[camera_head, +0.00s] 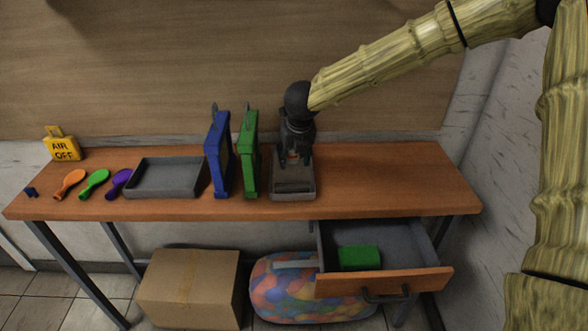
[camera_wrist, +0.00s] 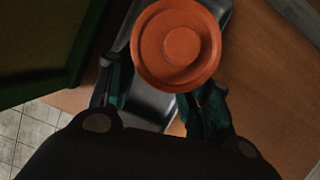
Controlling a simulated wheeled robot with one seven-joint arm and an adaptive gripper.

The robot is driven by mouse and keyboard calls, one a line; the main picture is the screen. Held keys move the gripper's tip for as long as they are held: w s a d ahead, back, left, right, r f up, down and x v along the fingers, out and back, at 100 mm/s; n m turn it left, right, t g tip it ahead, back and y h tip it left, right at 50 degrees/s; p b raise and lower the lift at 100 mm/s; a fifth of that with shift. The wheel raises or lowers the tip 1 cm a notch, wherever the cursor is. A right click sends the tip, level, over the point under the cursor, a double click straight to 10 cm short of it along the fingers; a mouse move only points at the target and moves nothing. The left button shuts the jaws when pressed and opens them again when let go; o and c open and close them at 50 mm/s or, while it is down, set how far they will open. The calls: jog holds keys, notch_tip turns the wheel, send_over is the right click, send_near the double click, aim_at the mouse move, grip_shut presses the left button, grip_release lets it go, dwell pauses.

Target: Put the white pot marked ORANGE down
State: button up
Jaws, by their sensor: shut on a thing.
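The pot (camera_wrist: 180,45) shows from above in the wrist view as a round orange top with a raised middle. Its white side and its ORANGE mark are not visible. My gripper (camera_wrist: 165,85) is shut on it, with a finger on each side. In the head view my gripper (camera_head: 295,155) points down over the small grey tray (camera_head: 294,196) at the right of the green frame. Only a small orange patch of the pot shows between the fingers there. I cannot tell whether the pot touches the tray.
A green frame (camera_head: 249,155) and a blue frame (camera_head: 218,155) stand close to the left. An open drawer (camera_head: 385,283) holds a green block. The table's right end (camera_head: 400,180) is clear.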

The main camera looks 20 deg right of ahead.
aim_at(293, 176)
jog(key=shift+a+f, duration=0.15)
jog(key=shift+f, duration=2.35)
jog(key=shift+f, duration=0.15)
jog(key=o, duration=1.1)
jog(key=v, duration=1.2)
